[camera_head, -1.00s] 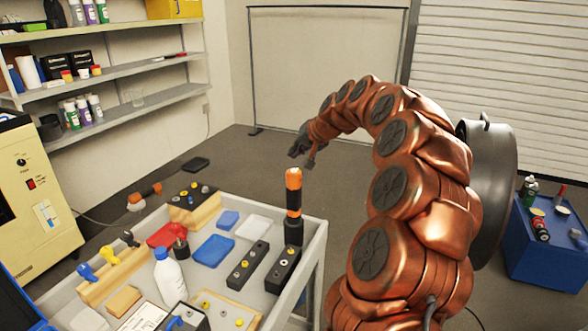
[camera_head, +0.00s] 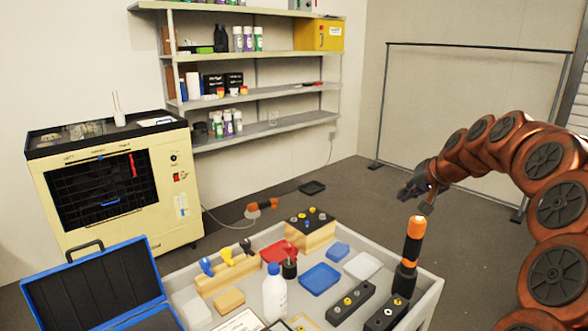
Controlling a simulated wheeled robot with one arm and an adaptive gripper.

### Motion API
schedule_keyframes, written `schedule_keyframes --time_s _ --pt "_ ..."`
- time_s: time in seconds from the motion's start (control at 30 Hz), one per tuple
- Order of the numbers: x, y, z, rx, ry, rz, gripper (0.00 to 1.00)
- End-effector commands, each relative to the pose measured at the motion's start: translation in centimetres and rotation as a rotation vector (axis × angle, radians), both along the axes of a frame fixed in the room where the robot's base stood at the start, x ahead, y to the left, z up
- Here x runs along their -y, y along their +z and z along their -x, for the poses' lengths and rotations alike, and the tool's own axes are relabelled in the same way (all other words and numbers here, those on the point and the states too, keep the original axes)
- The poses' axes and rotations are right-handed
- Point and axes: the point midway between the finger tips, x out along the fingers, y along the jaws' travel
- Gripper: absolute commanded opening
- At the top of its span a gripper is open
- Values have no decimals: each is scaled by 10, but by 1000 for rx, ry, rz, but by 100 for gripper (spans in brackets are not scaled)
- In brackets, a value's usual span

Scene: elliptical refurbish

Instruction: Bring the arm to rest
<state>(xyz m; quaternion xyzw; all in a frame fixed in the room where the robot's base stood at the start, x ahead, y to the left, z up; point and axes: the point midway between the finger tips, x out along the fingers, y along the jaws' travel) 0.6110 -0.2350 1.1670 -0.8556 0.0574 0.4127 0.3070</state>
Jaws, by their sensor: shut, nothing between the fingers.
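My copper-coloured arm arches in from the right edge of the head view. My gripper (camera_head: 418,196) hangs at the arm's end, dark grey, shut and empty. It appears just above and behind the top of an orange and black cylindrical tool (camera_head: 413,242) that stands upright at the right side of the grey cart (camera_head: 432,284). I cannot tell the exact gap between them, but the gripper does not hold the tool.
The cart carries a white bottle (camera_head: 274,293), a blue tray (camera_head: 320,278), black blocks and other small parts. An open blue case (camera_head: 103,285) stands at the left. A cream machine (camera_head: 185,205) and shelves (camera_head: 275,128) line the wall. Floor behind the cart is mostly clear.

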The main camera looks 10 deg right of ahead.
Motion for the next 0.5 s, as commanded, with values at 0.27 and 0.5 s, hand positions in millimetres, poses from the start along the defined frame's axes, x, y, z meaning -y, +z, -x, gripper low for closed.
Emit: schedule_keyframes --time_s 0.27,0.5 --pt "-125 -18 61 -152 224 45 0" --pt "-195 -46 135 -298 370 107 0"
